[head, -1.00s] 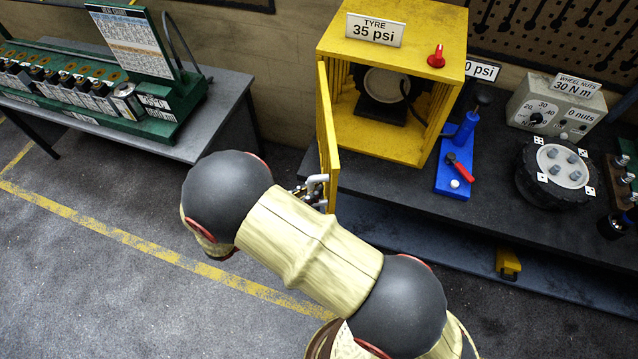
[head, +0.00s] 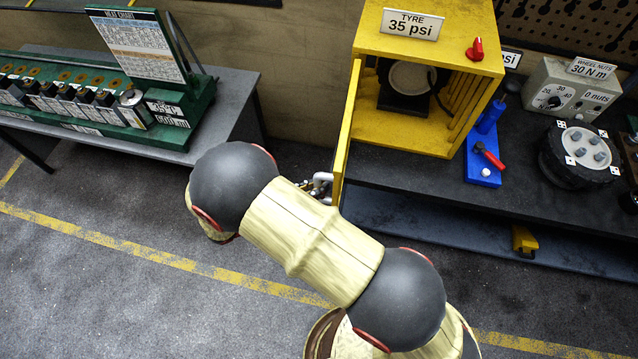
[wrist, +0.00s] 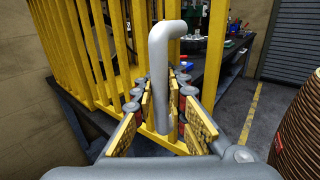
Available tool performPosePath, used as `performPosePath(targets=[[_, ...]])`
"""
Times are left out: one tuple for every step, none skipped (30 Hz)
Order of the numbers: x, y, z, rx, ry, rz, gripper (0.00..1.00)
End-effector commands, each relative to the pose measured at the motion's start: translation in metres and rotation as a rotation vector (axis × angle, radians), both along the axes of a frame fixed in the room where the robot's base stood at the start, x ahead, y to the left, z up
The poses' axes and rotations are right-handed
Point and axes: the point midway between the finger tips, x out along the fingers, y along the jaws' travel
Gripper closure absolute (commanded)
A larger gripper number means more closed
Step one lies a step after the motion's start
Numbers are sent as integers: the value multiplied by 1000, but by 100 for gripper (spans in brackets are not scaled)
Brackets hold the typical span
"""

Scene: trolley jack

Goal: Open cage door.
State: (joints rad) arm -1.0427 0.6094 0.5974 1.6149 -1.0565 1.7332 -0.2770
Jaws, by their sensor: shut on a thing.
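The yellow cage (head: 425,130) stands on the dark bench with its front open to view. Its yellow door (head: 346,128) is swung out at the cage's left side and shows nearly edge-on in the head view. In the wrist view the door shows as yellow bars (wrist: 110,50), with a grey bent handle (wrist: 158,85) in front. My gripper (wrist: 165,118) is shut on the handle, with its padded fingers on both sides of it. In the head view the gripper (head: 322,188) is partly hidden behind my arm, at the door's outer side.
A blue pump (head: 485,140) with a red lever stands right of the cage, and a wheel (head: 580,152) lies farther right. A grey table (head: 235,110) with a green rack stands at left. The floor before the bench is clear.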

Motion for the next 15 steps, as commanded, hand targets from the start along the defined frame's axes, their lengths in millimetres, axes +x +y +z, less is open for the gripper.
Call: performPosePath(targets=[[-3,-1,-2,-1,5,-2,100],[-2,0,-2,-1,5,-2,100],[-2,0,-2,-1,5,-2,100],[-2,0,-2,-1,5,-2,100],[-2,0,-2,-1,5,-2,100],[-3,0,-2,0,6,-2,85],[-2,0,-2,0,4,-2,84],[-2,0,-2,0,4,-2,82],[-2,0,-2,0,4,-2,80],[-2,0,-2,0,4,-1,78],[-2,0,-2,0,4,-1,76],[-2,0,-2,0,4,-1,74],[-1,0,-1,1,3,-1,72],[-1,0,-1,1,3,-1,71],[-1,0,-1,0,2,-1,68]])
